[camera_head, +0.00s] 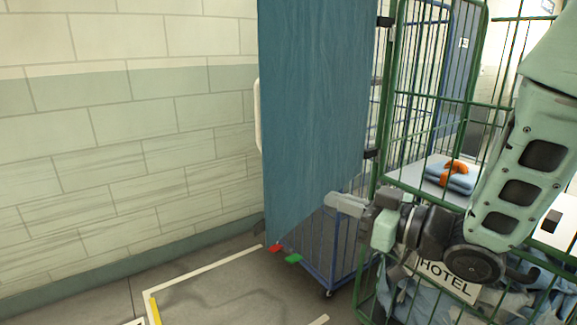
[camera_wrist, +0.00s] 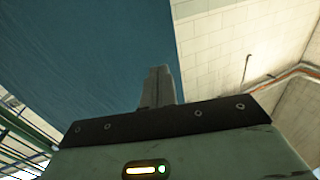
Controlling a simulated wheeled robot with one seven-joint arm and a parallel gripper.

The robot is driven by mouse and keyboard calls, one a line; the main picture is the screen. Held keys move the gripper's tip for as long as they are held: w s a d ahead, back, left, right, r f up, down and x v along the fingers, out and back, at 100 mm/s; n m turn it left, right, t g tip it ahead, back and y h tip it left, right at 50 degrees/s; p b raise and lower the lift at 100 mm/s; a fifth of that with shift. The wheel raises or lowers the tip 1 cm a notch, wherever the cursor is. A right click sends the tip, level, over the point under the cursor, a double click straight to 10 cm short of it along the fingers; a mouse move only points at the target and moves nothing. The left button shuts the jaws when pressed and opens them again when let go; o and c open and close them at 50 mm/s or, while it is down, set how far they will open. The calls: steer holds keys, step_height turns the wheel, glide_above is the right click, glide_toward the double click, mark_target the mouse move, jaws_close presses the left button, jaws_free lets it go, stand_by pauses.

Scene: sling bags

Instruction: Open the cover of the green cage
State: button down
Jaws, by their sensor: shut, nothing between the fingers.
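The green cage (camera_head: 397,90) stands at the right in the head view. A large blue cover (camera_head: 312,100) hangs from black clips on its left post and spreads left toward the wall; the cage's wire side and shelf show uncovered. My gripper (camera_head: 332,200) is shut and empty, pointing left at the cover's slanting lower edge. I cannot tell whether it touches the cover. In the wrist view my closed fingers (camera_wrist: 158,82) show in front of the cover's blue surface (camera_wrist: 85,50), near its right edge.
Folded blue cloths with an orange item (camera_head: 452,175) lie on the cage's shelf. A HOTEL sign (camera_head: 447,277) and blue bags are lower down. A blue cage (camera_head: 330,245) stands behind the cover. The tiled wall (camera_head: 130,120) is at left, with clear floor (camera_head: 225,290) before it.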

mark_target(276, 180)
steer(key=p+x, duration=0.2)
steer(key=x, duration=0.8)
steer(key=shift+w+a, duration=0.2)
steer(key=shift+a, duration=0.05)
steer(key=shift+w+a+p, duration=0.3)
steer(key=shift+a, duration=0.05)
steer(key=shift+a, duration=0.1)
